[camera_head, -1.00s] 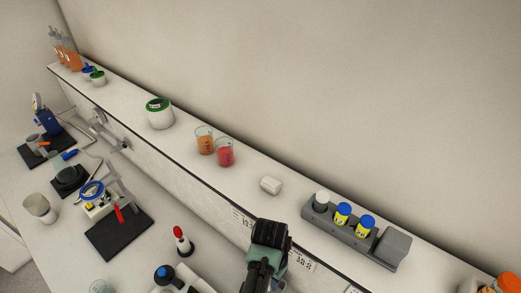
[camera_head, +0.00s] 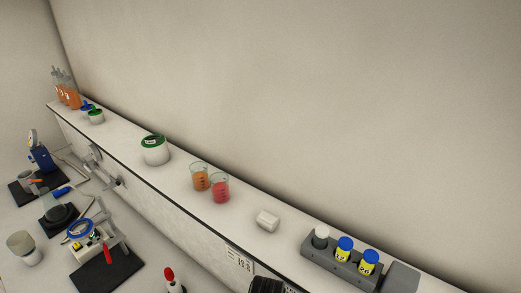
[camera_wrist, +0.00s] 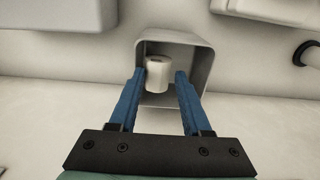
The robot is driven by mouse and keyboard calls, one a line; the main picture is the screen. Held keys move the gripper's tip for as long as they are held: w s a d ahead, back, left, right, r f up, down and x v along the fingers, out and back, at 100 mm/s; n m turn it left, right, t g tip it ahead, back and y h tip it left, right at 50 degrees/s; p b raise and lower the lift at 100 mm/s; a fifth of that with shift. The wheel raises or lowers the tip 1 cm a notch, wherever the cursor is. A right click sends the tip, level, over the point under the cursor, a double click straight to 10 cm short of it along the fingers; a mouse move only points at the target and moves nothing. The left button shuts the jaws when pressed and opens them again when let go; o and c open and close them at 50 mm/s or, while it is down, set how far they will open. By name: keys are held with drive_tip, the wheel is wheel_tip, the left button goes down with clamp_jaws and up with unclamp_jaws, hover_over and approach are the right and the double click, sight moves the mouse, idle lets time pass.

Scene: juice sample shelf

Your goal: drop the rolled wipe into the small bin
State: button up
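In the wrist view, my gripper (camera_wrist: 160,74) points at the small bin, its two blue fingers apart. The small bin (camera_wrist: 201,58) is a grey, square-mouthed box seen through its opening. A white roll, the rolled wipe (camera_wrist: 157,79), shows within the bin's outline and between the fingertips in the picture, with thin gaps to both fingers. Its exact depth in the bin is hard to tell.
The shelf carries a white block (camera_head: 267,220), an orange beaker (camera_head: 201,180), a red beaker (camera_head: 220,190), a green-lidded jar (camera_head: 155,152) and a grey rack (camera_head: 318,254) with capped bottles. Bench equipment stands at lower left. A dark-ended cylinder (camera_wrist: 307,54) is right of the bin.

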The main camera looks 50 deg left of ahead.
drive_tip(key=shift+o, duration=1.4)
drive_tip(key=shift+w+d, duration=0.1)
drive_tip(key=shift+d, duration=0.05)
drive_tip(key=shift+w+r, duration=0.1)
drive_tip(key=shift+r, duration=0.4)
wheel_tip(320, 180, up, 12)
drive_tip(key=shift+s+a+b, duration=0.25)
drive_tip(key=shift+b, duration=0.2)
